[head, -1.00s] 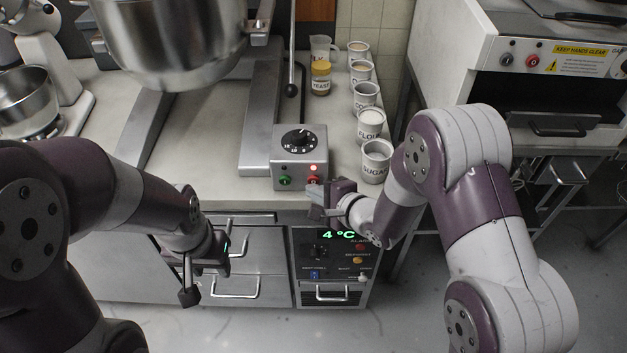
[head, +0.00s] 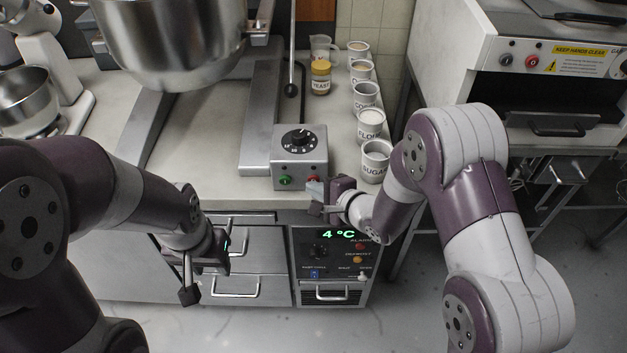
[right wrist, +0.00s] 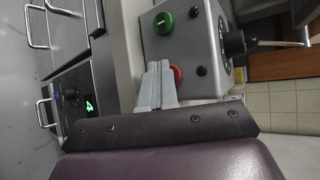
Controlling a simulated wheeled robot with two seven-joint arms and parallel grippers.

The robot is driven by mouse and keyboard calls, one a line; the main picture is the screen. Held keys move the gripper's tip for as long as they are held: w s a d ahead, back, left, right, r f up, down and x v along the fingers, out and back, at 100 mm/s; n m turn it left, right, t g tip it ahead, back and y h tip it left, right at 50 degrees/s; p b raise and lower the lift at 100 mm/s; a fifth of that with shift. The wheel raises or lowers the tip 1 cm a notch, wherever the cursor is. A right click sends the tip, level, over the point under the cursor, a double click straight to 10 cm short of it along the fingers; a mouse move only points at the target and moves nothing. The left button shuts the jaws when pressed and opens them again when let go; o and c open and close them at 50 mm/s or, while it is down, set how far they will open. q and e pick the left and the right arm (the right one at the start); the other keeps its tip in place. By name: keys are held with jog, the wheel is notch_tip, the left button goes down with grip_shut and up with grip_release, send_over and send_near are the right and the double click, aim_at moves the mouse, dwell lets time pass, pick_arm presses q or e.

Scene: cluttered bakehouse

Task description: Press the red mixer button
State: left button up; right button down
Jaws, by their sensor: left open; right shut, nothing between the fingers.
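The grey control box (head: 299,158) stands on the front of the counter, with a black dial on its top. Its red button (head: 312,180) is at the lower right of the front face, beside the green button (head: 285,181). My right gripper (head: 314,193) is shut and empty, its fingertips at the red button. In the right wrist view the fingers (right wrist: 157,72) partly cover the red button (right wrist: 177,74); whether they touch it I cannot tell. The green button (right wrist: 163,23) is clear of them. My left gripper (head: 208,272) is open and empty, low before the drawers.
The mixer bowl (head: 172,40) hangs behind and left of the box. Labelled cups (head: 371,122) and a yeast jar (head: 320,77) stand on the counter (head: 220,178). Below are drawers (head: 250,262) and a panel reading 4 °C (head: 330,262). An oven (head: 550,70) stands at right.

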jog(key=shift+s, duration=0.8)
jog(key=s+p, duration=0.1)
jog(key=s, duration=0.4)
dwell(0.8)
